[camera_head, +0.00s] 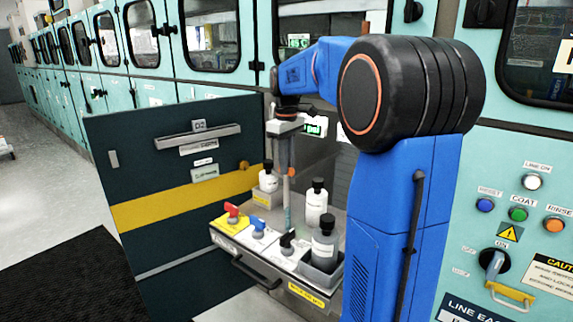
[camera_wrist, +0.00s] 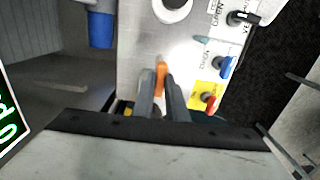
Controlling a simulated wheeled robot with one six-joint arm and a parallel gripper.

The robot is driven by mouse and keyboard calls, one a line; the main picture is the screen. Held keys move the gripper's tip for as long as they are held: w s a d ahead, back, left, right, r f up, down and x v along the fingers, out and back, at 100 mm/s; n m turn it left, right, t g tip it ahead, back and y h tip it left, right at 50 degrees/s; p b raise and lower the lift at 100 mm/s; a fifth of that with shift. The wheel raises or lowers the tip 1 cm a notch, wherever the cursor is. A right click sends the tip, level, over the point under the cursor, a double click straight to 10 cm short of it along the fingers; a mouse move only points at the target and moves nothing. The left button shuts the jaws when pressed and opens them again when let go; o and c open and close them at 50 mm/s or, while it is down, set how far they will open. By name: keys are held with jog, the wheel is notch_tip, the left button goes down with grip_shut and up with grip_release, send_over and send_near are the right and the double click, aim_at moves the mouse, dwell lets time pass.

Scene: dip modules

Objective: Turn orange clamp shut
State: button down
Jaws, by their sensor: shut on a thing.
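The orange clamp (camera_wrist: 161,76) sits between the two grey fingers of my gripper (camera_wrist: 161,92) in the wrist view. The fingers are close together and shut on it; its far end shows beyond them, and the fingers hide part of the rest. In the head view my gripper (camera_head: 288,172) points down over the pulled-out drawer, behind its front row of handles. A small orange spot, probably the clamp (camera_head: 291,172), shows at the fingers there. How far the clamp is turned cannot be told.
The drawer (camera_head: 262,252) carries a red handle (camera_head: 232,211), a blue handle (camera_head: 256,225) and a black handle (camera_head: 287,239). An open dark door (camera_head: 180,235) stands left.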

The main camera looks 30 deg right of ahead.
dwell(0.3)
jog(key=c, duration=1.8)
grip_release()
jog(key=shift+o, duration=0.2)
jog(key=shift+r, duration=0.1)
notch_tip(320, 180, up, 17)
jog(key=shift+r, duration=0.15)
